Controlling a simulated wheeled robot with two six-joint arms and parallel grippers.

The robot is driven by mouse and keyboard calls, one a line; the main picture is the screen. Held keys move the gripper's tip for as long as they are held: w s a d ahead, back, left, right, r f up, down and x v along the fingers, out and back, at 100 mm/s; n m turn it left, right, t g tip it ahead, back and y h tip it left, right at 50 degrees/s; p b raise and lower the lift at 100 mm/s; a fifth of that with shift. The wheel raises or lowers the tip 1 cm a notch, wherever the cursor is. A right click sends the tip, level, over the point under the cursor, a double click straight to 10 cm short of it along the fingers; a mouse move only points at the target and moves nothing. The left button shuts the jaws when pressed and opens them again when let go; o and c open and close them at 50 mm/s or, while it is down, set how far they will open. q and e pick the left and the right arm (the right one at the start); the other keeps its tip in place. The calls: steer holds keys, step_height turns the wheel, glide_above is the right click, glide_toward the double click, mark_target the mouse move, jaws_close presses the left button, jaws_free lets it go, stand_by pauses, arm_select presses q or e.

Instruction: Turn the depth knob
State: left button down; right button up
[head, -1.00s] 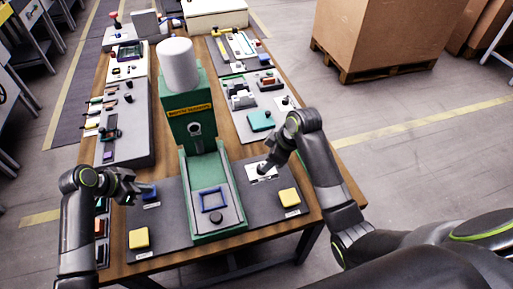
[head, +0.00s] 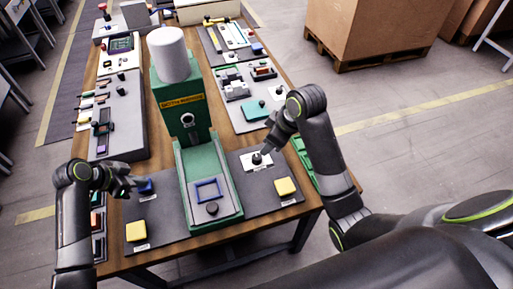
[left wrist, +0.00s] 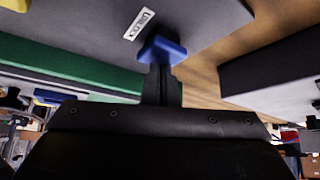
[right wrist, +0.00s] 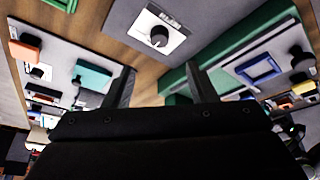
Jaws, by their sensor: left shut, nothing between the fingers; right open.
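The depth knob (head: 257,158) is a small black knob on a white plate on the grey panel, right of the green machine. It also shows clear in the right wrist view (right wrist: 159,36), with a light mark on its top. My right gripper (head: 268,147) is open and empty, above and behind the knob and apart from it. Its fingers (right wrist: 159,82) are spread in the right wrist view. My left gripper (head: 138,185) is shut and empty at the blue block (head: 147,186) labelled "Unlock". The left wrist view shows its fingertips against or just before that block (left wrist: 162,49); contact is unclear.
The green machine (head: 207,185) with a blue frame (head: 207,191) stands between my grippers. Yellow blocks lie at the front left (head: 136,231) and right (head: 286,187). A green tray (head: 303,158) is partly behind my right arm. Panels fill the table's far part.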

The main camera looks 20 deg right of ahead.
mark_target(258, 157)
steer(key=shift+m+h, duration=0.3)
steer(key=shift+m, duration=0.4)
steer(key=x, duration=1.2)
steer(key=shift+s+a+r, duration=0.1)
steer(key=shift+a, duration=0.15)
steer(key=shift+c, duration=0.2)
